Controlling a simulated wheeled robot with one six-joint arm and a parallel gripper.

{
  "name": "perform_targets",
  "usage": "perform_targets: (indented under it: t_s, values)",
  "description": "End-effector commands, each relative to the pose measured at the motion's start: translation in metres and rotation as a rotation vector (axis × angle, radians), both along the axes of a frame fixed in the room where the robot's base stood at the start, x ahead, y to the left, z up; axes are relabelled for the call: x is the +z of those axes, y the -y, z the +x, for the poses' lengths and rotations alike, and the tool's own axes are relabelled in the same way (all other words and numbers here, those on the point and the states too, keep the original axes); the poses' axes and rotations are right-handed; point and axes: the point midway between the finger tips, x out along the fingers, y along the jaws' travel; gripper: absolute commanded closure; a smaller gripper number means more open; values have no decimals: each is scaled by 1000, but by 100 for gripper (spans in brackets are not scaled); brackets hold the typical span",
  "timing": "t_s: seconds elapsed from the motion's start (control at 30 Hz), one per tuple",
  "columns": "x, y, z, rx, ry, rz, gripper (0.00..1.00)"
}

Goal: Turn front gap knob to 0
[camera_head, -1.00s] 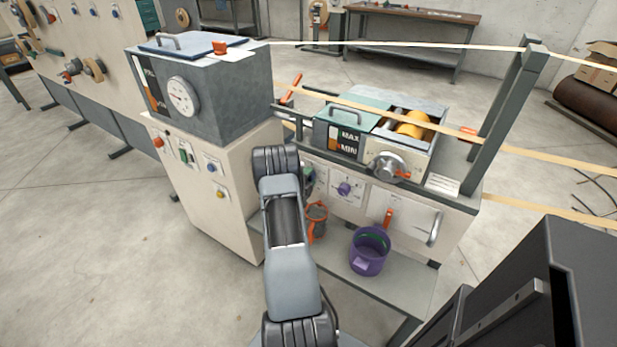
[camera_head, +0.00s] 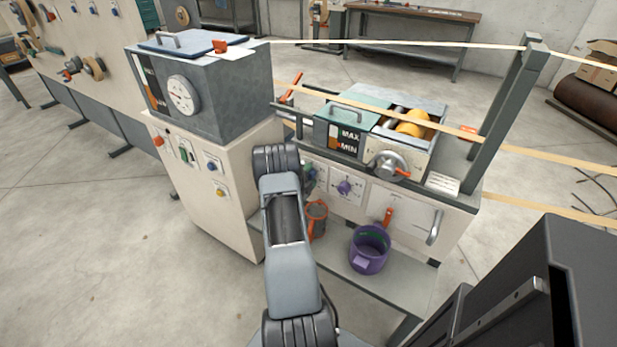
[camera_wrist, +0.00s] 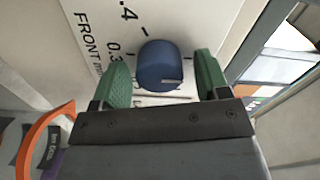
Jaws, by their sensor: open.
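In the wrist view a round blue knob (camera_wrist: 158,60) stands on a white label plate (camera_wrist: 95,22) marked "FRONT mm", with scale figures near 0.3 and .4. A pale line on the knob's face runs toward its right edge in the picture. The rest of the scale is hidden behind the knob and fingers. My gripper (camera_wrist: 163,66) is open, one green finger on each side of the knob, with a visible gap on both sides. In the head view my gripper (camera_head: 310,178) is at the machine's front panel, mostly behind my arm, and the blue knob cannot be made out.
A purple knob (camera_head: 344,188) is right of my gripper on the panel. Above are a handwheel (camera_head: 385,165) and a MAX/MIN box. A beige cabinet (camera_head: 205,190) stands close on the left.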

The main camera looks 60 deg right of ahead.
Motion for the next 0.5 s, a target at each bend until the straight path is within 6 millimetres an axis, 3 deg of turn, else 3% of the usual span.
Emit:
perform_targets:
  t_s: [0.23, 0.5]
  values:
    - [1, -15, 1, 3, 0, 2, 31]
    - [1, -69, 2, 5, -1, 2, 31]
